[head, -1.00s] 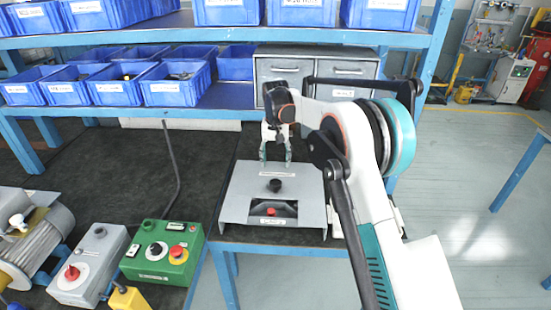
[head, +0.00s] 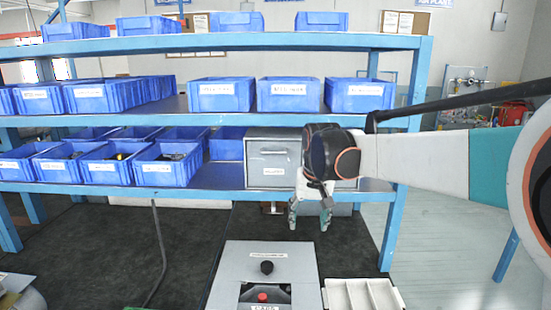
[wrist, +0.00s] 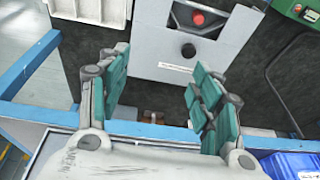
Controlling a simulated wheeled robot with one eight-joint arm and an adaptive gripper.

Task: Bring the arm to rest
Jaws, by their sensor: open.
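My gripper (head: 310,212) hangs in front of the shelf's lower level in the head view, fingers pointing down. It is open and empty, its fingers apart with teal pads. In the wrist view my gripper (wrist: 160,100) shows the grey panel box between and beyond its fingers. The grey panel box (head: 285,255) has a black knob (head: 267,267) and a red button (head: 262,297); it lies on the dark bench below and nearer than my gripper. Nothing touches the fingers.
The blue shelf rack (head: 240,121) holds several blue bins (head: 222,95) and a grey drawer cabinet (head: 262,180) close behind my gripper. A white tray (head: 332,295) stands right of the panel box. Open floor (head: 460,190) lies to the right.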

